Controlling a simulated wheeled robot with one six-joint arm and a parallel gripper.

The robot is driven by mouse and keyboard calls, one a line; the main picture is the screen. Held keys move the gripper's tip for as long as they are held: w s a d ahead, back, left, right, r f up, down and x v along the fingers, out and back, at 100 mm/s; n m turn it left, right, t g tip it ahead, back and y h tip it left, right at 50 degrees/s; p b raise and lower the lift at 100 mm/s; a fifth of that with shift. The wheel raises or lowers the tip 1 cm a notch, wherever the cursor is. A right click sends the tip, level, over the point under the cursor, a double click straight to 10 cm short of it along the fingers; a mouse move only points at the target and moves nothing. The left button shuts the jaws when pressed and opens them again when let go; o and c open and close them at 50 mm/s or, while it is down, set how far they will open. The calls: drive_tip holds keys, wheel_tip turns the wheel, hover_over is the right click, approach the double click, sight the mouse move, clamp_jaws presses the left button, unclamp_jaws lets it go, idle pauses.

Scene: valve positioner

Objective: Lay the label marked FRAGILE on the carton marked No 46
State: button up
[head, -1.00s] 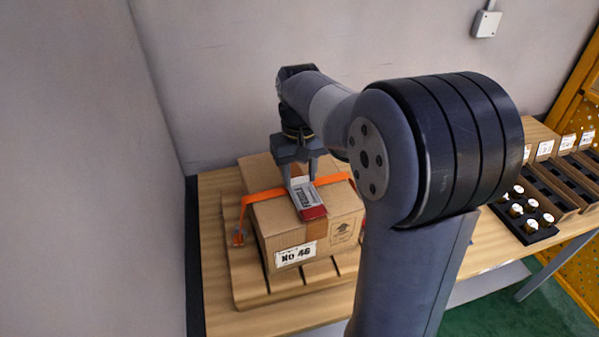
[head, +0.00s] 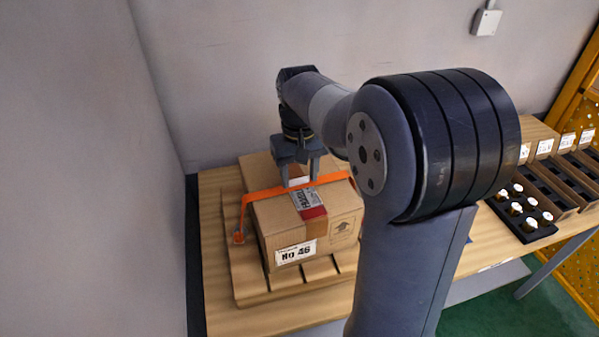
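The carton marked No 46 (head: 335,222) is a brown box with its number on a white tag on its near face. The label (head: 309,203) is white with dark print and a red end. It lies on or very close to the carton's top near the middle, over the brown tape. Its print is too small to read surely. An orange strap crosses over its far part. My gripper (head: 300,182) points down at the label's far end, fingers on either side of it. I cannot tell whether the fingers touch the label.
The orange strap (head: 265,194) runs across the carton's top and down its left side. The carton stands on a slatted wooden pallet (head: 250,288) on a wooden table (head: 216,240). A black tray (head: 533,232) with several white-capped pieces and labelled bins (head: 545,150) stand at right.

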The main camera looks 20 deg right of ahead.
drive_tip(key=o, duration=0.3)
drive_tip(key=shift+o, duration=0.2)
wheel_tip(320, 180, up, 11)
idle(0.4)
drive_tip(key=shift+f, duration=0.2)
wheel_tip(320, 180, down, 11)
drive_tip(key=shift+r, duration=0.35)
idle(0.4)
